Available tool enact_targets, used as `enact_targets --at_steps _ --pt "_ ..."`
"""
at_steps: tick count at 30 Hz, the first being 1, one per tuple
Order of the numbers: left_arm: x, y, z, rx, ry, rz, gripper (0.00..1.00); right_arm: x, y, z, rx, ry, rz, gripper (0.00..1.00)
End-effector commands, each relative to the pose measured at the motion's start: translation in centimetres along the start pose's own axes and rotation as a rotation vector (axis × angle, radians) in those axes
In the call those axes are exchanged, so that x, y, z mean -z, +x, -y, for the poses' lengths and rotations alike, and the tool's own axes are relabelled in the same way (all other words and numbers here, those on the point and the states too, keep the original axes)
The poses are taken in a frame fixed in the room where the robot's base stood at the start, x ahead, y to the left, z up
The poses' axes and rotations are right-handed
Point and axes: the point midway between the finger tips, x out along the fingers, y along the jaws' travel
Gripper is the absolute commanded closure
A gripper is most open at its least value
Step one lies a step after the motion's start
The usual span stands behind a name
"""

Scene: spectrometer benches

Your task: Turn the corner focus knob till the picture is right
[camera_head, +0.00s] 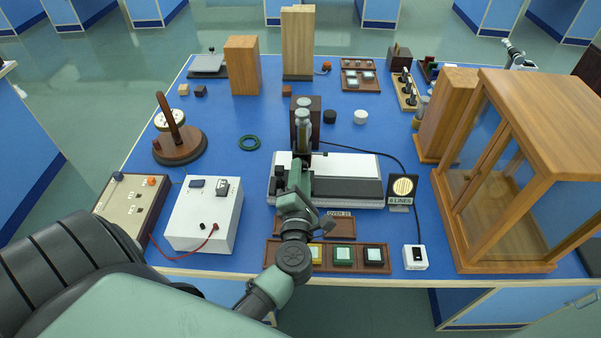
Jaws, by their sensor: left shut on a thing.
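A low white and black instrument (340,180) stands at the middle of the blue bench. My left gripper (284,172) reaches over its front left corner and is shut there. The corner focus knob is hidden by the fingers, so I cannot see its turn. A small upright display (402,187) with a round, pale, lined face stands right of the instrument. Its plate appears to read "6 LINES". I cannot tell how sharp its picture is. My right gripper is not in view.
A wooden tray (375,268) with coloured blocks lies in front of the instrument. A white power box (201,232) stands to the left, a large glazed wooden case (540,125) to the right. A cable runs behind the instrument.

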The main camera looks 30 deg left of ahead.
Motion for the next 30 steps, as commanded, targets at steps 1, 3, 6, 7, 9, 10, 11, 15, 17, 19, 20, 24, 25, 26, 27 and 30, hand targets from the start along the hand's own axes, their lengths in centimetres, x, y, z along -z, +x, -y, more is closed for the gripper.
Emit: enact_targets --at_steps 1,3,6,7,9,10,11,15,17,19,20,24,25,26,27,30 --pt "0.0 0.1 -0.1 -0.002 -0.001 -0.001 1.00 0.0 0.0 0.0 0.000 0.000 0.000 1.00" --pt "0.0 0.1 -0.1 -0.002 -0.001 -0.001 0.59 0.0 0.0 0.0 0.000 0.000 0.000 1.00" --pt "0.0 0.0 -0.1 -0.002 -0.001 -0.001 0.48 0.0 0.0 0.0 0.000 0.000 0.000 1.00" --pt "0.0 0.0 -0.1 -0.001 -0.001 -0.001 0.48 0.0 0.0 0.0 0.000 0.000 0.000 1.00" --pt "0.0 0.0 -0.1 -0.001 -0.001 -0.001 0.48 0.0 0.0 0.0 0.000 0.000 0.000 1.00" --pt "0.0 0.0 -0.1 -0.001 -0.001 0.000 0.48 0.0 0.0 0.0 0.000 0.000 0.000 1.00" --pt "0.0 0.0 -0.1 -0.001 -0.001 0.000 0.48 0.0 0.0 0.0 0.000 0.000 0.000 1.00" --pt "0.0 -0.3 0.1 0.000 -0.001 0.000 0.48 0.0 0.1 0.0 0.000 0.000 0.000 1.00" --pt "0.1 -0.9 0.2 0.002 -0.001 -0.001 0.48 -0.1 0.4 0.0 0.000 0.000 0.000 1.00" --pt "0.1 -1.9 0.3 0.003 -0.002 0.000 0.48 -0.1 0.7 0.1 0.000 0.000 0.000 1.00" --pt "0.2 -2.4 0.3 0.003 -0.002 -0.001 0.48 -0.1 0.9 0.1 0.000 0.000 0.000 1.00" --pt "0.2 -4.9 0.4 0.003 -0.002 -0.001 0.48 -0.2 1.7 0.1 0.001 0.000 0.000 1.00" --pt "0.2 -5.3 0.3 0.001 -0.002 -0.002 0.48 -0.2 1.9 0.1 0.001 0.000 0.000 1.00" --pt "0.2 -5.8 0.3 0.002 -0.001 -0.002 0.48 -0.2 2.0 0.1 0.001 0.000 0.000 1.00" --pt "0.2 -6.3 0.3 0.001 -0.002 -0.002 0.48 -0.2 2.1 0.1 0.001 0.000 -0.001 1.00" --pt "0.1 -7.3 0.2 0.000 -0.002 -0.002 0.48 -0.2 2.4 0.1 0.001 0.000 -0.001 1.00"
